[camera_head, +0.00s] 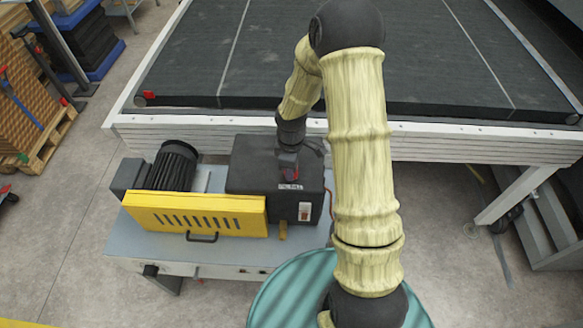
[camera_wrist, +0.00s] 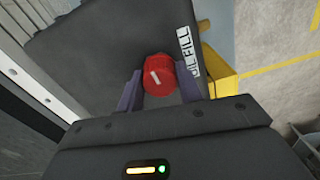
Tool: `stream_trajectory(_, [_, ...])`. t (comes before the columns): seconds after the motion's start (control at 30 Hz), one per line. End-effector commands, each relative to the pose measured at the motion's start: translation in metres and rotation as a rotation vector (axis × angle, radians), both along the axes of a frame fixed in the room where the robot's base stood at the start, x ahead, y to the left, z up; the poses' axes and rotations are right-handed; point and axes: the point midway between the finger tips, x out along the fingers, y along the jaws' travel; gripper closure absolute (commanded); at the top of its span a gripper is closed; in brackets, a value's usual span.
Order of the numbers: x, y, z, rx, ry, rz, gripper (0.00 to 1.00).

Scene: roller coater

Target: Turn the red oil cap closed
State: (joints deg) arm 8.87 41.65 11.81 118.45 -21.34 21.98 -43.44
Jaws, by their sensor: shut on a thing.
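The red oil cap (camera_wrist: 160,77) sits on top of the dark grey box of the machine (camera_head: 243,164). It is round and carries a white line mark on its face. In the wrist view my gripper (camera_wrist: 160,90) has one finger on each side of the cap and is shut on it. In the head view my gripper (camera_head: 288,167) reaches down onto the box top, and a bit of red shows at the fingers. The lower part of the cap is hidden.
A yellow guard (camera_head: 197,213) with slots and a black motor (camera_head: 176,165) stand left of the box on a grey bench (camera_head: 165,247). A large dark-topped table (camera_head: 250,60) with a pale edge lies behind. A pallet (camera_head: 55,140) stands at the far left.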

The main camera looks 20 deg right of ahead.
Motion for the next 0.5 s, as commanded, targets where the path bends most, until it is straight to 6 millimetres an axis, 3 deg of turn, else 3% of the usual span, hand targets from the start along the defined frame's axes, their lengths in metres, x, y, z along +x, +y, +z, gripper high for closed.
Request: stream_trajectory(0.5, [0.0033, 0.0007, 0.0018, 0.002, -0.010, -0.488, 0.87])
